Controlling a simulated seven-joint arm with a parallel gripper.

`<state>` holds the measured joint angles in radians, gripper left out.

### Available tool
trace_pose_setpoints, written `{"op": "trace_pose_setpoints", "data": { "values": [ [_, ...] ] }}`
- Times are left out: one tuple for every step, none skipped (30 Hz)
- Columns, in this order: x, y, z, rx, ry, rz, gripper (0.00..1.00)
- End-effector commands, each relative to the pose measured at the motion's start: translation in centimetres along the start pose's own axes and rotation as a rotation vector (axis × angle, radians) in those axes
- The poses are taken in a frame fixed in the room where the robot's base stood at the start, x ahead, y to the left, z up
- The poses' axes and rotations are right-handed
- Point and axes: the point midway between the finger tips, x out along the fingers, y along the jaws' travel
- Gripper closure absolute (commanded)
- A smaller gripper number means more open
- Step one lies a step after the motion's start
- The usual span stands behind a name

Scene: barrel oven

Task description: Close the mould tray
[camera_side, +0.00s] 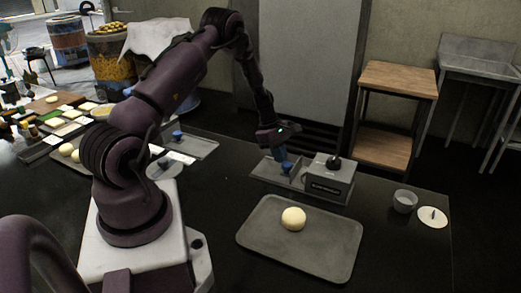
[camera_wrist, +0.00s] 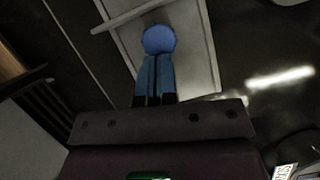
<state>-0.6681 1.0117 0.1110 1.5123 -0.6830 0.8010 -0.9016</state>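The mould tray (camera_side: 266,171) is a flat grey metal tray that sticks out to the left of a small metal box unit (camera_side: 328,181) with a black knob on top. A round blue knob (camera_side: 285,168) stands on the tray. My gripper (camera_side: 282,156) points down just above this knob. In the wrist view, my gripper's two blue fingers (camera_wrist: 155,80) lie side by side with only a thin line between them. The blue knob (camera_wrist: 160,39) shows right at their tips, over the tray (camera_wrist: 195,50). Whether the fingertips touch the knob is unclear.
A grey baking tray (camera_side: 265,235) with a pale dough ball (camera_side: 293,219) lies in front of the box unit. A grey cup (camera_side: 404,201) and a white disc (camera_side: 432,217) stand to the right. Another metal tray (camera_side: 203,146) with a blue knob lies behind my arm.

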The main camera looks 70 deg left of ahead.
Motion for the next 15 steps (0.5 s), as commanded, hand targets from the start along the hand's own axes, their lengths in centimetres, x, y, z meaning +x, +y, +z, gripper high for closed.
{"op": "trace_pose_setpoints", "data": {
  "values": [
    [0.7, 0.1, 1.3, 0.005, -0.002, -0.006, 1.0],
    [0.9, 0.2, 1.8, 0.003, -0.002, -0.006, 1.0],
    [1.1, 0.3, 2.4, 0.003, -0.001, -0.006, 1.0],
    [1.3, 0.4, 2.8, 0.001, -0.001, -0.005, 1.0],
    [1.4, 0.5, 3.1, 0.0, -0.001, -0.005, 1.0],
    [1.6, 0.5, 3.4, 0.0, -0.001, -0.005, 1.0],
    [1.6, 0.6, 3.5, 0.0, -0.001, -0.006, 1.0],
    [1.7, 0.6, 3.6, -0.001, -0.001, -0.006, 1.0],
    [1.7, 0.6, 3.7, -0.002, -0.001, -0.006, 1.0],
    [1.7, 0.6, 3.7, -0.002, -0.001, -0.006, 1.0],
    [1.7, 0.6, 3.7, -0.003, -0.001, -0.006, 1.0],
    [1.7, 0.6, 3.7, -0.003, -0.001, -0.006, 1.0],
    [1.7, 0.5, 3.7, -0.003, -0.001, -0.007, 1.0],
    [1.7, 0.5, 3.6, -0.003, -0.001, -0.007, 1.0],
    [1.7, 0.5, 3.6, -0.003, -0.001, -0.007, 1.0]
  ]
}}
